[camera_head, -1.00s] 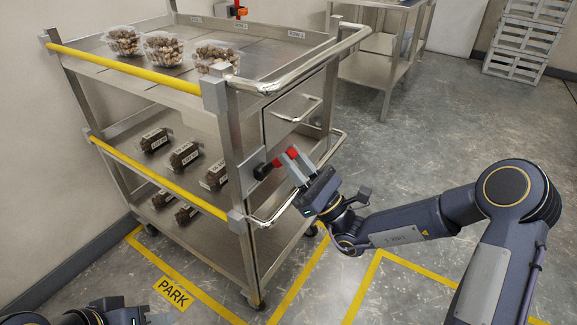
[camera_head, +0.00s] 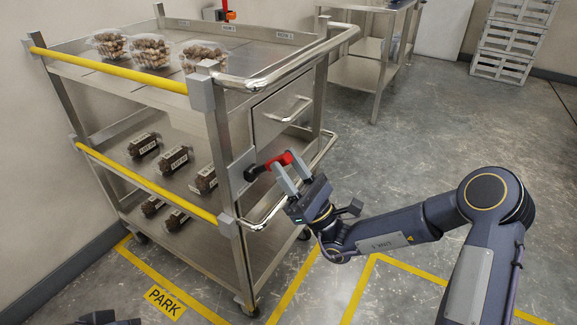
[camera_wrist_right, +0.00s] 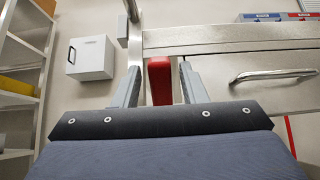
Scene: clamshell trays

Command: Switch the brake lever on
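The brake lever (camera_head: 279,160) is a red handle on a black pivot, mounted on the cart's near right post. It lies roughly sideways, its red end pointing right. My right gripper (camera_head: 286,170) is at the lever, its two grey fingers apart. In the right wrist view the red lever (camera_wrist_right: 160,82) stands between the fingers of the right gripper (camera_wrist_right: 160,80), with narrow gaps seen on both sides. My left gripper is not clearly seen; only a dark part of my left arm shows at the bottom left edge.
The steel cart (camera_head: 225,130) has yellow rails, clear clamshell trays (camera_head: 150,52) on top and dark packs (camera_head: 174,160) on lower shelves. A drawer handle (camera_head: 289,110) is above the lever. Yellow floor lines and a PARK label (camera_head: 165,302) lie below.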

